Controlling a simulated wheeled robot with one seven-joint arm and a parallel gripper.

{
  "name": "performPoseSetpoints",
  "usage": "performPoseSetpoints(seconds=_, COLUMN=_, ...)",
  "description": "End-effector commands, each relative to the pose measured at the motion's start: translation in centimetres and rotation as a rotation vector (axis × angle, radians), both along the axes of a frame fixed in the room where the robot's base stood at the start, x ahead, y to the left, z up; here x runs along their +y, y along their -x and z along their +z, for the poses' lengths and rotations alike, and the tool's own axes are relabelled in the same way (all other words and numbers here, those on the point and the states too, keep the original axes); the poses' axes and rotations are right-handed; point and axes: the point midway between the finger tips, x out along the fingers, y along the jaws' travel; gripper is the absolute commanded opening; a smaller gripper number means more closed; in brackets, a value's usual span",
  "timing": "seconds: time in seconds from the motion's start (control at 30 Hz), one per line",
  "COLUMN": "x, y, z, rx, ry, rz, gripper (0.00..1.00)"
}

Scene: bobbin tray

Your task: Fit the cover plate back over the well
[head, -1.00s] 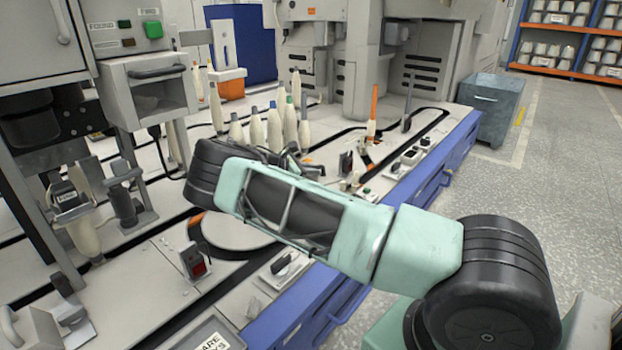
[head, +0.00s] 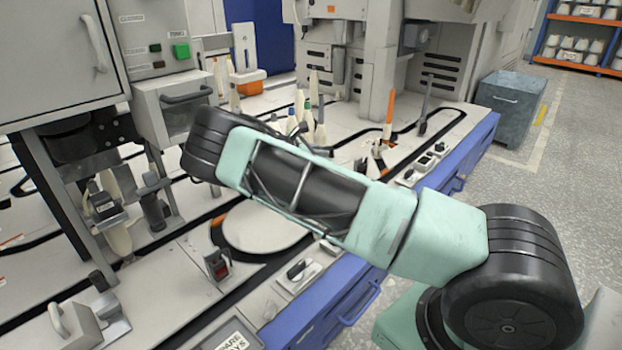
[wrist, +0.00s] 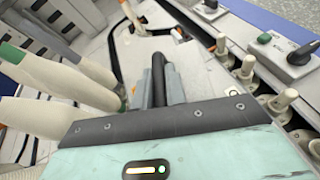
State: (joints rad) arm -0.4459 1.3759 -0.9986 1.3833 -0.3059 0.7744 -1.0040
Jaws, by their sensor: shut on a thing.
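In the wrist view my gripper (wrist: 159,88) is shut on a black upright bar, which looks like the handle of the cover plate (wrist: 147,50). Pale flat metal shows behind the bar and looks like the plate, but I cannot tell its edges from the deck around it. I cannot make out the well in either view. In the head view my own arm hides the gripper and what it holds.
Cream bobbins (wrist: 62,75) stand close on the left in the wrist view. A row of pegs (wrist: 283,100) and a black-knobbed switch (wrist: 291,47) are on the right. In the head view a round pale disc (head: 262,230) lies below my arm, and a grey bin (head: 510,105) stands at right.

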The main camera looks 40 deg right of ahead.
Motion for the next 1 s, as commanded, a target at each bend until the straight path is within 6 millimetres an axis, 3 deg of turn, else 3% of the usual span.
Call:
performPoseSetpoints(seconds=0.2, x=5.5, y=0.5, z=0.5, rx=0.005, ry=0.003, rz=0.19, gripper=0.0)
performPoseSetpoints(seconds=0.33, x=7.4, y=0.9, z=0.3, rx=0.005, ry=-0.003, rz=0.261, gripper=0.0)
performPoseSetpoints(seconds=0.47, x=8.1, y=1.1, z=-0.7, rx=0.005, ry=-0.007, rz=0.289, gripper=0.0)
performPoseSetpoints(seconds=0.7, x=8.1, y=1.1, z=-4.7, rx=0.004, ry=-0.007, rz=0.291, gripper=0.0)
performPoseSetpoints(seconds=0.87, x=8.1, y=1.1, z=-5.8, rx=0.004, ry=-0.007, rz=0.288, gripper=0.0)
performPoseSetpoints(seconds=1.0, x=8.1, y=1.1, z=-8.0, rx=0.005, ry=-0.007, rz=0.29, gripper=0.0)
